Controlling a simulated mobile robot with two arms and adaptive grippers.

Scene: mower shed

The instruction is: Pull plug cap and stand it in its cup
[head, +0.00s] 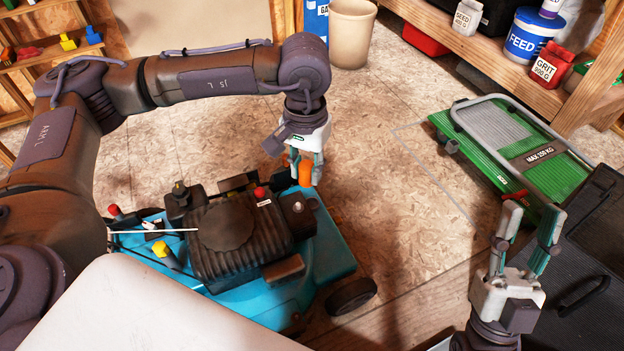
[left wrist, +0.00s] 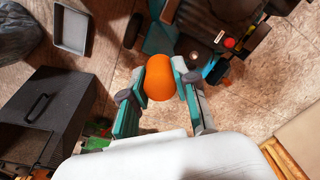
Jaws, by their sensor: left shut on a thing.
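My left gripper (head: 306,176) is shut on an orange rounded piece, which looks like the plug cap (head: 305,171), above the far right edge of the blue mower (head: 327,238). The left wrist view shows the orange cap (left wrist: 158,84) between both fingers. A small pale tip (head: 297,207), perhaps the bare plug, shows on the dark block at the engine's right side, apart from the cap. My right gripper (head: 532,222) is open and empty at the lower right. I cannot pick out a cup for the cap with certainty.
A grey tray (left wrist: 88,48) lies on the floor in the left wrist view. A green platform cart (head: 562,179) and a black case (head: 590,270) stand at the right. A beige bin (head: 350,38) stands at the back. The floor between mower and cart is clear.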

